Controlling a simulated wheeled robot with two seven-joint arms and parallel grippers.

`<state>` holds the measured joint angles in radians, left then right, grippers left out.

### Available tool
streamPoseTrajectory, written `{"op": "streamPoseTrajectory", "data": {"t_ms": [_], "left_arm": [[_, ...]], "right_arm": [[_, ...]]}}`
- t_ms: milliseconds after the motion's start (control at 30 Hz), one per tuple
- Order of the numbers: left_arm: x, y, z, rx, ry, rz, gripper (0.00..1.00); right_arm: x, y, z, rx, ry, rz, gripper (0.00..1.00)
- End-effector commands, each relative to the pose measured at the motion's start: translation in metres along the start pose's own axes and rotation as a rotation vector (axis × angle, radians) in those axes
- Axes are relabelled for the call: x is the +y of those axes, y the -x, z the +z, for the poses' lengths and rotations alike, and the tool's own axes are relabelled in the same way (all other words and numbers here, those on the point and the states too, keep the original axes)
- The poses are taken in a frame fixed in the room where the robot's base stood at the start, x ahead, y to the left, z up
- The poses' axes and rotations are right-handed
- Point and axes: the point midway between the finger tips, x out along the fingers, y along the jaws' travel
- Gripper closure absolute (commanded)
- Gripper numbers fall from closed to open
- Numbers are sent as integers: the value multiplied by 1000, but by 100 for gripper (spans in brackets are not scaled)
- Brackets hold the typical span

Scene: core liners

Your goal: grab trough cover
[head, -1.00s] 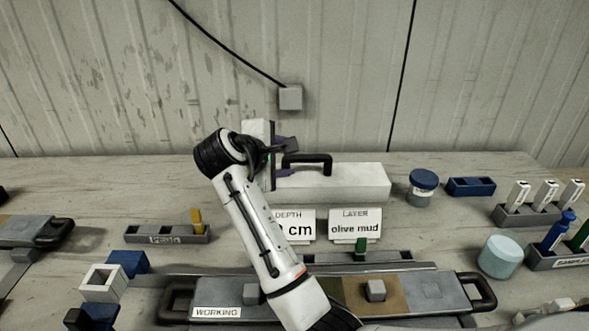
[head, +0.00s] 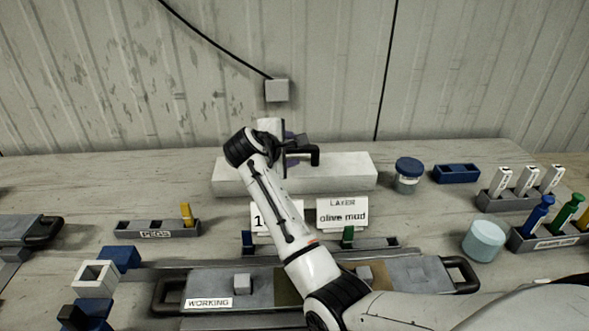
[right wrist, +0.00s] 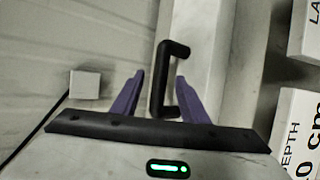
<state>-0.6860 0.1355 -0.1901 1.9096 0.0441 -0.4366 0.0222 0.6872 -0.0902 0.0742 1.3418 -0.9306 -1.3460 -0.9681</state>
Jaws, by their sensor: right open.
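The trough cover (head: 345,172) is a long pale block with a black bar handle (head: 315,155) on top. It lies near the back of the table against the wall side. My right gripper (head: 296,148) is at the handle, and its wrist hides the handle's left part. In the right wrist view, the two purple fingers (right wrist: 159,76) are open on either side of the handle (right wrist: 166,85), with gaps visible. The cover (right wrist: 190,40) shows behind it. My left gripper is not in view.
Label cards (head: 342,214) stand in front of the cover, partly behind my right forearm. A grey WORKING tray (head: 215,285) lies nearer. A blue-lidded jar (head: 408,175) and a blue block (head: 456,173) stand to the right. A peg rack (head: 150,228) is left.

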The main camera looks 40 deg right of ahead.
Motion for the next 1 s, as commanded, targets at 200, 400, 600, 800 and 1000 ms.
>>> {"op": "streamPoseTrajectory", "data": {"t_ms": [200, 400, 600, 800, 1000], "left_arm": [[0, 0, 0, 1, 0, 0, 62], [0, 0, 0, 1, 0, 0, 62], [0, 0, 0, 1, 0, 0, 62], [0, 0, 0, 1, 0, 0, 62], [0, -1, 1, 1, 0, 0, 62]], "right_arm": [[0, 0, 0, 0, 0, 0, 88], [0, 0, 0, 0, 1, -1, 100], [1, 1, 0, 0, 0, 2, 100], [16, 10, 3, 1, -3, 5, 100], [51, 31, 12, 0, -5, 6, 100]]}}
